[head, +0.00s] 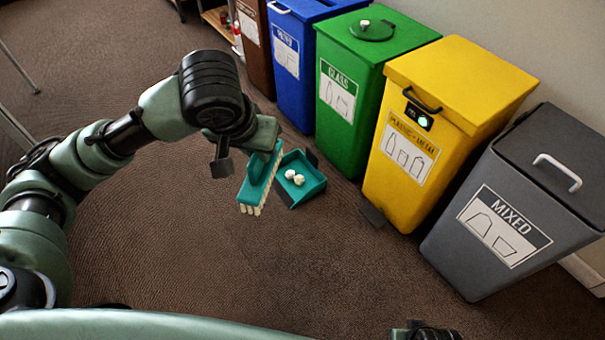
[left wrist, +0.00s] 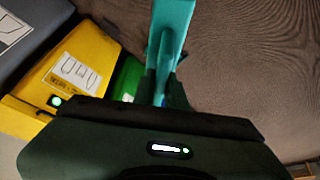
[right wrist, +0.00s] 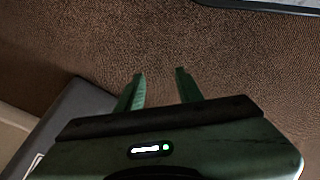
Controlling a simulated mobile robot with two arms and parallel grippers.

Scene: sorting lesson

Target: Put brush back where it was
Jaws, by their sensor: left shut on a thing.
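The teal brush (head: 262,172) with pale bristles hangs from my left gripper (head: 250,148), bristles pointing down, just left of the dustpan. My left gripper is shut on it; in the left wrist view the brush (left wrist: 172,30) stretches away from the jaws. The teal dustpan (head: 310,189) appears to lie on the floor with white crumpled pieces (head: 295,177) in it. In the head view the brush partly covers the dustpan's left side. My right gripper (right wrist: 160,75) is open and empty over bare floor, with a gap between its two fingers.
A row of bins stands along the wall: brown (head: 257,50), blue (head: 290,95), green (head: 340,135), yellow (head: 385,195) and grey (head: 450,240). A dark pedal (head: 373,215) sticks out at the yellow bin's foot. The carpet (head: 190,250) in front is clear.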

